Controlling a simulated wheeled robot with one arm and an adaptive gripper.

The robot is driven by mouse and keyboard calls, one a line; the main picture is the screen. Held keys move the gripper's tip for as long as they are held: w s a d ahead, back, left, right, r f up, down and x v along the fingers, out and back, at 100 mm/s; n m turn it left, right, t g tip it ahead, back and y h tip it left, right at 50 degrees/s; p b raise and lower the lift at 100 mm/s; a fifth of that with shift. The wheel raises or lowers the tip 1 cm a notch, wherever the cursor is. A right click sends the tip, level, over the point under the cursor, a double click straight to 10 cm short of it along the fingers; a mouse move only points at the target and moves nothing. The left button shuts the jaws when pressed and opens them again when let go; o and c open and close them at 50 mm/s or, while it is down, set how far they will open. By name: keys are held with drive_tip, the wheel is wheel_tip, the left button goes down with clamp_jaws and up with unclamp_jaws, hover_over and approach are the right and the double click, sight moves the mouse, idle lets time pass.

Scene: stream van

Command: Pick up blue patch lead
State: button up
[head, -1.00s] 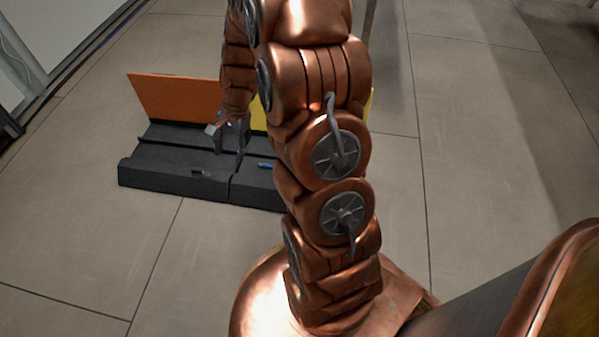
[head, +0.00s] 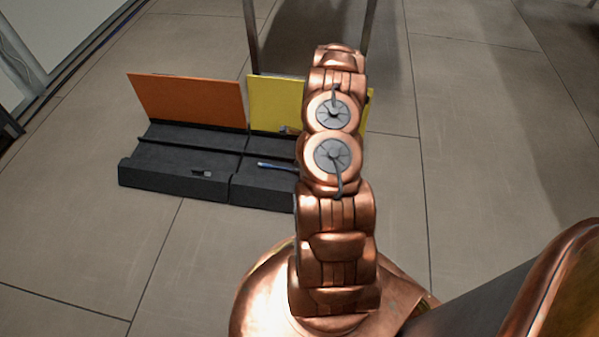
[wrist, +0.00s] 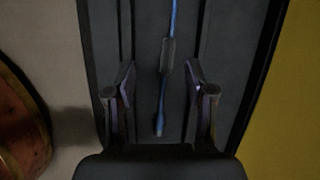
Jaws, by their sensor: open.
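The blue patch lead (wrist: 162,92) lies on the dark tray in the wrist view. It is a thin blue cable with a dark sleeve partway along, running from the top edge down to a blue end between my fingers. My gripper (wrist: 159,92) is open, with one finger on each side of the lead and touching neither side of it; I cannot tell its height above the tray. In the head view a blue lead (head: 277,166) shows on the right part of the dark tray (head: 150,178), partly behind my arm.
An orange panel (head: 188,100) and a yellow panel (head: 275,102) stand upright along the back of the tray. A small dark piece (head: 201,173) lies in the left part. Two dark legs (head: 250,35) stand behind. The tiled floor around is clear.

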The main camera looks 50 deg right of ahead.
drive_tip(key=shift+m, duration=0.8)
drive_tip(key=s+d+f, duration=0.2)
drive_tip(key=f, duration=0.1)
drive_tip(key=shift+s+d+f, duration=0.1)
drive_tip(key=shift+d+f, duration=0.1)
drive_tip(key=shift+f, duration=0.5)
drive_tip(key=shift+w+b+x, duration=0.15)
drive_tip(key=shift+b+x, duration=0.85)
drive_tip(key=shift+x, duration=0.75)
drive_tip(key=shift+w+b+x, duration=0.2)
drive_tip(key=shift+b+x, duration=0.75)
drive_tip(key=shift+x, duration=0.8)
drive_tip(key=shift+r, duration=0.15)
drive_tip(key=shift+c, duration=0.4)
drive_tip(key=shift+d, duration=0.1)
clamp_jaws()
